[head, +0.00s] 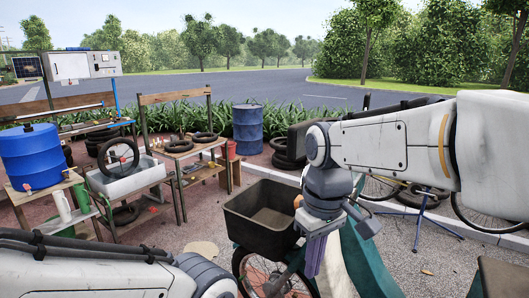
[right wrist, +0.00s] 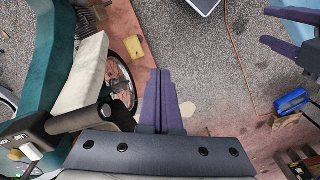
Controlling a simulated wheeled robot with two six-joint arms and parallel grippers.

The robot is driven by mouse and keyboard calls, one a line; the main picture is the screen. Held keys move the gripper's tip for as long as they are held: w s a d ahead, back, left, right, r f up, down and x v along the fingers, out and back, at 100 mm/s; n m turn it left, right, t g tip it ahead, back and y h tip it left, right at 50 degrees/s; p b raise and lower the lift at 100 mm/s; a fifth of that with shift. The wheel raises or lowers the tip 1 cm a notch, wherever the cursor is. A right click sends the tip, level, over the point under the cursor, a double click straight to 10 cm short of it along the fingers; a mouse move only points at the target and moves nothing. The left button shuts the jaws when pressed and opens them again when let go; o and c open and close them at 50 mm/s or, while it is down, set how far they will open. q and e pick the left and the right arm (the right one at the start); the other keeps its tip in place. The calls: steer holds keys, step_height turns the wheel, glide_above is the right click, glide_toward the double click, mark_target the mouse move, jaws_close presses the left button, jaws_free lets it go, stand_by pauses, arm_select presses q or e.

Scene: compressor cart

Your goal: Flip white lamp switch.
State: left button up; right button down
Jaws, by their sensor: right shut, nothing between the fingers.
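No lamp switch can be picked out with certainty. My right gripper (head: 316,262) points down in the head view, beside the cart's dark bin (head: 250,228). In the right wrist view its purple fingers (right wrist: 162,92) are together and empty, to the right of the grip and apart from it. My left gripper (right wrist: 285,32) shows at the right edge there, its fingers apart with nothing seen between them.
Workbenches with a blue drum (head: 32,155), a grey basin (head: 125,180) and tires (head: 178,146) stand at the left. Paved floor between the benches and cart is mostly clear.

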steer(key=s+a+f+b, duration=0.2)
steer(key=s+f+b, duration=0.1)
steer(key=s+f, duration=0.5)
steer(key=s+a+f+n+b, duration=0.1)
steer(key=s+f+b, duration=0.3)
steer(key=s+f, duration=0.4)
step_height(320, 180, down, 3)
steer(key=shift+a+r+y, duration=0.1)
steer(key=shift+a+y, duration=0.2)
steer(key=shift+a, duration=0.25)
